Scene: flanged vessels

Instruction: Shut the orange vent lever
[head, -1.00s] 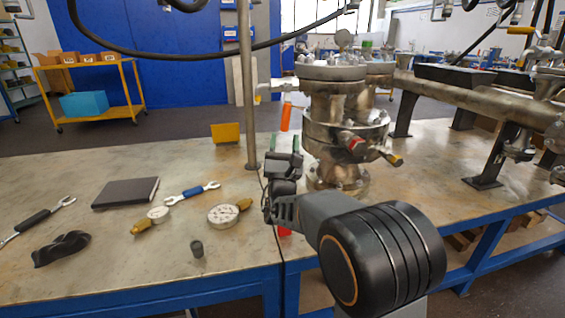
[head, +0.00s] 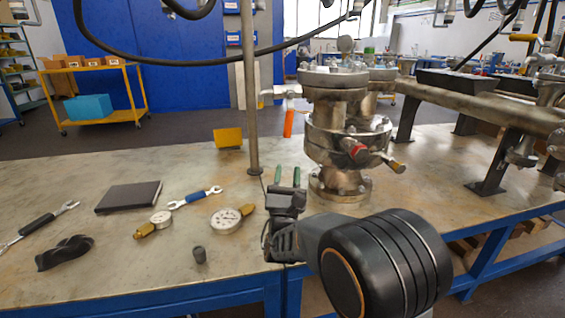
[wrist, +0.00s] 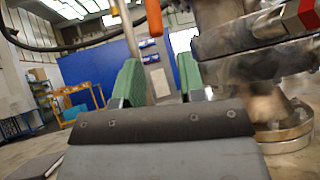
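The orange vent lever (head: 288,123) hangs straight down from a small valve on the left side of the steel flanged vessel (head: 333,130). In the wrist view the lever (wrist: 153,17) shows at the top edge, partly cut off, beyond and above the fingers. My gripper (head: 287,176) is below the lever, in front and to the left of the vessel's foot. Its two green fingers stand apart with nothing between them; they also show in the wrist view (wrist: 160,82). The gripper does not appear to touch the lever.
A red-ended fitting (head: 353,148) and a brass fitting (head: 397,165) stick out of the vessel's front. A steel post (head: 251,100) rises left of the lever. Gauges (head: 226,221), wrenches and a dark notebook (head: 129,196) lie on the bench to the left.

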